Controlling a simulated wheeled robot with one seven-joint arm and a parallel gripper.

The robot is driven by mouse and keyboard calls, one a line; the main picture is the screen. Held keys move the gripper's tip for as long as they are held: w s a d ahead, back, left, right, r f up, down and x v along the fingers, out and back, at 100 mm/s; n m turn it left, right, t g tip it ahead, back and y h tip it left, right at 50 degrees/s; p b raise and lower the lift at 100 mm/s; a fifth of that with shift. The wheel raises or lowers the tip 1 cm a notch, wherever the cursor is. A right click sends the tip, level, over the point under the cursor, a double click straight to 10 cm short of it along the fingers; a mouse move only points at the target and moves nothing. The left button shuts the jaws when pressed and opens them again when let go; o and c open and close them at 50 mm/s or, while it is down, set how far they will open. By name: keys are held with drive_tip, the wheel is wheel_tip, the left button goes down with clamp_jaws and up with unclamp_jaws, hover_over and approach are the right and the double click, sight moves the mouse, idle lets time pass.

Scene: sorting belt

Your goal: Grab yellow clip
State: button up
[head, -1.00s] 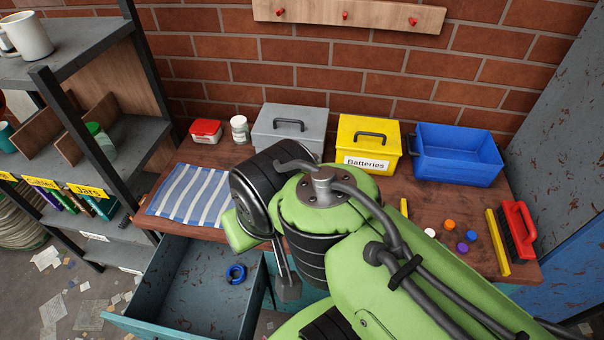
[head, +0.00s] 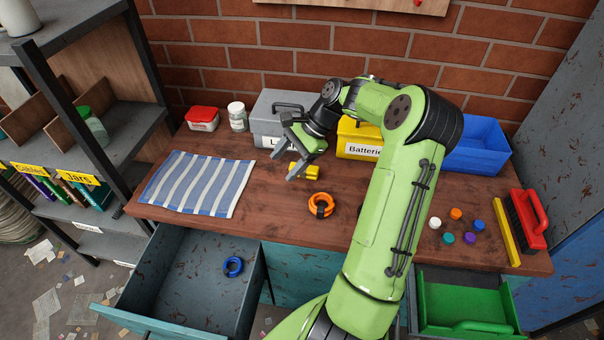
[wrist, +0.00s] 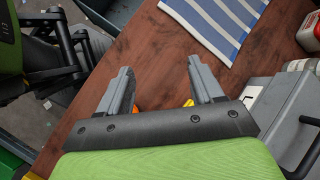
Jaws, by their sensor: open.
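The yellow clip (head: 307,171) lies on the wooden bench, in front of the grey box. My gripper (head: 292,148) is open and close to the clip in the head view, with one finger overlapping it there. In the wrist view, my gripper (wrist: 160,70) shows two spread grey fingers with bare wood between their tips. Only a small yellow bit (wrist: 189,103), likely the clip, shows beside the right finger's base; the rest is hidden by the gripper body. I cannot tell whether they touch.
An orange ring-shaped item (head: 321,205) lies in front of the clip. The grey box (head: 262,125), yellow Batteries box (head: 350,150) and blue bin (head: 485,148) stand behind. A striped cloth (head: 200,182) lies left. An open drawer (head: 190,285) holds a blue ring (head: 233,267).

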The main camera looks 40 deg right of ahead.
drive_tip(key=s+d+f+m+t, duration=0.2)
drive_tip(key=d+m, duration=0.1)
drive_tip(key=d, duration=0.2)
drive_tip(key=s+d+f+m+t+b, duration=0.1)
drive_tip(key=s+d+f+m+t, duration=0.1)
drive_tip(key=d, duration=0.4)
drive_tip(key=s+d+f+m+t+y, duration=0.1)
drive_tip(key=s+d+f+m+t, duration=0.1)
drive_tip(key=d+f+m+t, duration=0.1)
drive_tip(key=shift+s+d+m+t+b, duration=0.15)
drive_tip(key=shift+d+m+t+b, duration=0.1)
drive_tip(key=shift+d+m, duration=0.45)
drive_tip(key=shift+s+d+m+t+b, duration=0.1)
drive_tip(key=shift+d+m+t, duration=0.15)
drive_tip(key=shift+d+m, duration=0.45)
drive_tip(key=b+x, duration=0.5)
drive_tip(key=x, duration=1)
drive_tip(key=shift+w+f, duration=0.25)
drive_tip(key=shift+w, duration=0.1)
drive_tip(key=shift+s+d+r, duration=0.1)
drive_tip(key=shift+r, duration=0.05)
drive_tip(key=shift+c, duration=0.3)
drive_tip(key=c, duration=1)
